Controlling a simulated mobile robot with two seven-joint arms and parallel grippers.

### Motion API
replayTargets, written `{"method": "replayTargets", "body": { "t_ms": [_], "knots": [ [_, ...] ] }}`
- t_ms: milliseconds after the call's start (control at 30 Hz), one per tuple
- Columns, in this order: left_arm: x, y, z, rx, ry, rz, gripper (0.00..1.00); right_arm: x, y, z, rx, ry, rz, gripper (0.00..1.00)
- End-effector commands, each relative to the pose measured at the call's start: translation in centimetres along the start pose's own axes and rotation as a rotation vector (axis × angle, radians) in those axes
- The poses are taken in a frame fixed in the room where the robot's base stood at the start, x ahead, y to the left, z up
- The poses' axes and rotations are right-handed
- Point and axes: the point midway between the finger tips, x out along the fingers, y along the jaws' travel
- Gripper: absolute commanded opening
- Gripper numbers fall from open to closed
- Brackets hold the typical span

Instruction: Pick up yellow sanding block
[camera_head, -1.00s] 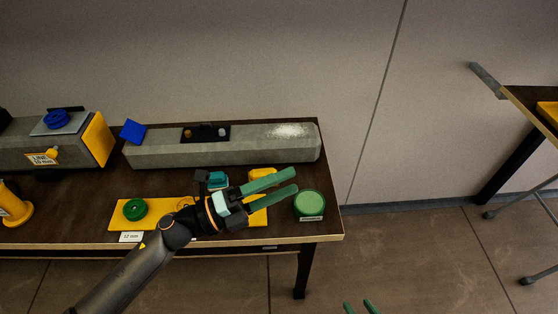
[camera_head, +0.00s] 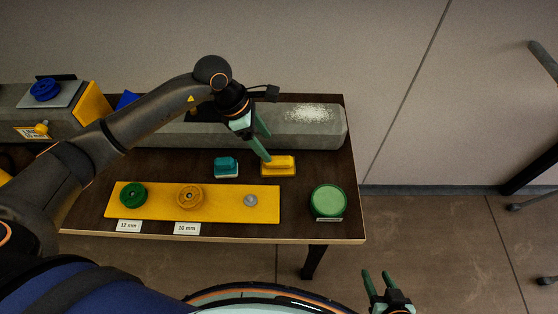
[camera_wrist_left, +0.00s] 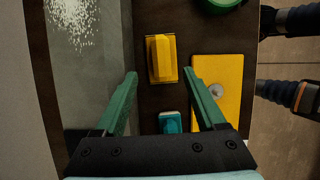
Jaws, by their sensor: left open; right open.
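The yellow sanding block (camera_head: 279,164) lies on the dark table, in front of the grey spar. It also shows in the left wrist view (camera_wrist_left: 162,58), beyond and between my fingertips. My left gripper (camera_head: 265,147) is open and empty above the block, its fingers pointing down towards it. In the left wrist view my left gripper (camera_wrist_left: 160,75) has its green fingers spread on either side, apart from the block. My right gripper (camera_head: 376,276) is open and empty at the bottom right, off the table's front edge.
A teal block (camera_head: 227,167) sits just left of the yellow one. The grey spar (camera_head: 320,128) with white powder lies behind. In front lies a yellow board (camera_head: 225,204) with green and orange knobs. A green round tin (camera_head: 328,202) stands at the right.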

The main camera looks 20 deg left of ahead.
Motion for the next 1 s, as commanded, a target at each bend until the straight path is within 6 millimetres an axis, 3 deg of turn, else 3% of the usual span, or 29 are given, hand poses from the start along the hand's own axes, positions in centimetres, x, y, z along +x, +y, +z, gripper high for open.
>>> {"method": "replayTargets", "body": {
  "t_ms": [600,867,1000],
  "knots": [
    [7.1,-0.4,0.6,-0.002,-0.003,-0.002,0.72,-0.5,0.0,-0.6,0.0,0.0,0.0,0.5],
    [7.4,-0.4,0.5,-0.001,-0.003,0.0,0.72,-0.5,0.0,-0.7,0.0,0.002,0.0,0.5],
    [7.4,-0.4,0.5,-0.001,-0.003,0.0,0.59,-0.5,0.0,-0.7,0.0,0.002,0.0,0.5]
  ]
}}
